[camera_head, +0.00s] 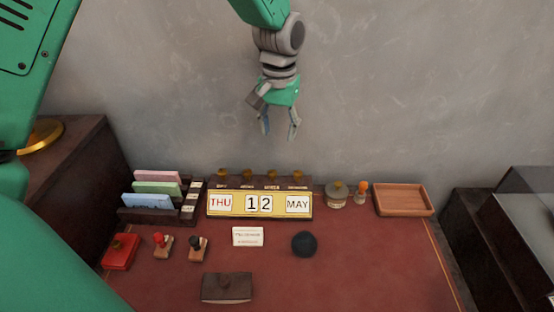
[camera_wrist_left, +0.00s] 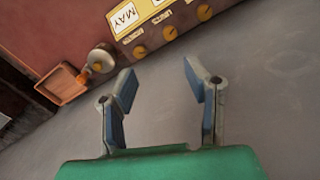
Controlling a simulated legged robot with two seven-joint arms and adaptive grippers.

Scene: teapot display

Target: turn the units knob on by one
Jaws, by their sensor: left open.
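The perpetual calendar (camera_head: 259,216) stands at the back of the desk and reads THU 12 MAY. A row of brass knobs runs along its top back edge. The units knob (camera_head: 271,174) is third from the left in the head view. In the wrist view the units knob (camera_wrist_left: 169,33) sits by its label, between the month knob (camera_wrist_left: 140,52) and another knob (camera_wrist_left: 204,12). My left gripper (camera_head: 279,135) is open and empty, pointing down above and behind the calendar. In the wrist view its spread fingers (camera_wrist_left: 158,68) are apart from the knobs. My right gripper is out of view.
A card holder (camera_head: 150,215) stands left of the calendar. A round metal pot (camera_head: 336,194), an orange-handled stamp (camera_head: 361,190) and a wooden tray (camera_head: 403,200) stand to its right. Stamps and a white card (camera_head: 248,236) lie in front. A grey wall rises behind.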

